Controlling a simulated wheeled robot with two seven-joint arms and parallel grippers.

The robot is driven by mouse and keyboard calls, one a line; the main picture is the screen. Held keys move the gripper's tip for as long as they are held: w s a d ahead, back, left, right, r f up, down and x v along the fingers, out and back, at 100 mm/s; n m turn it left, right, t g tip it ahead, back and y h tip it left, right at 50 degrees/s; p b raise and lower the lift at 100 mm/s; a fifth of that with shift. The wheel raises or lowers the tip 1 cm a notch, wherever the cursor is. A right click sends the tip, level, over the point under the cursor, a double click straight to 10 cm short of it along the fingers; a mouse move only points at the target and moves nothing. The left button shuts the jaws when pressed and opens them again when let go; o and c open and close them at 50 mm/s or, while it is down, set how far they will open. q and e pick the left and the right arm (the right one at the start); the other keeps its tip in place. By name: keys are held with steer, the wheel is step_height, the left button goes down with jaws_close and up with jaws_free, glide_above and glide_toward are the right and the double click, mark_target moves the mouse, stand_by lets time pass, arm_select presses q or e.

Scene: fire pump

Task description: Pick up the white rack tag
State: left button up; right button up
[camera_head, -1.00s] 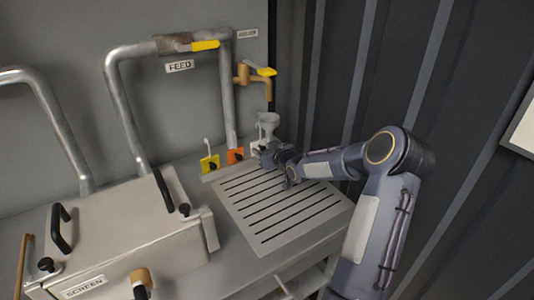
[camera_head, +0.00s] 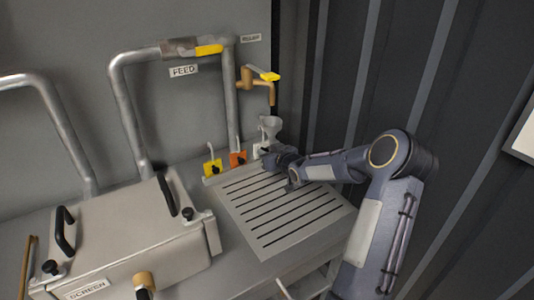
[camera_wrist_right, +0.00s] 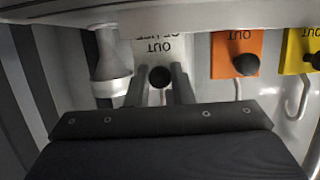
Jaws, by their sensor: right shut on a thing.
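The white rack tag (camera_wrist_right: 150,45) hangs in the rack at the back of the drain board, with upside-down lettering ending in "OUT" and a black knob (camera_wrist_right: 160,78) on its front. My right gripper (camera_wrist_right: 161,84) has its two fingers on either side of the knob and is shut on it. In the head view my right gripper (camera_head: 268,156) is at the right end of the tag row and hides most of the white tag. My left gripper is in neither view.
An orange tag (camera_head: 238,158) and a yellow tag (camera_head: 212,168) hang to the left of the white one. A grey funnel (camera_head: 269,126) stands close behind the gripper, below a brass tap (camera_head: 250,80). The slotted drain board (camera_head: 285,230) in front is bare.

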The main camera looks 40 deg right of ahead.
steer(key=shift+r+p, duration=1.35)
steer(key=shift+r, duration=0.6)
steer(key=p, duration=0.9)
glide_toward(264, 141)
steer(key=s, duration=0.7)
steer(key=shift+w+a+f, duration=0.2)
steer(key=shift+w+a, duration=0.05)
steer(key=shift+a, duration=0.2)
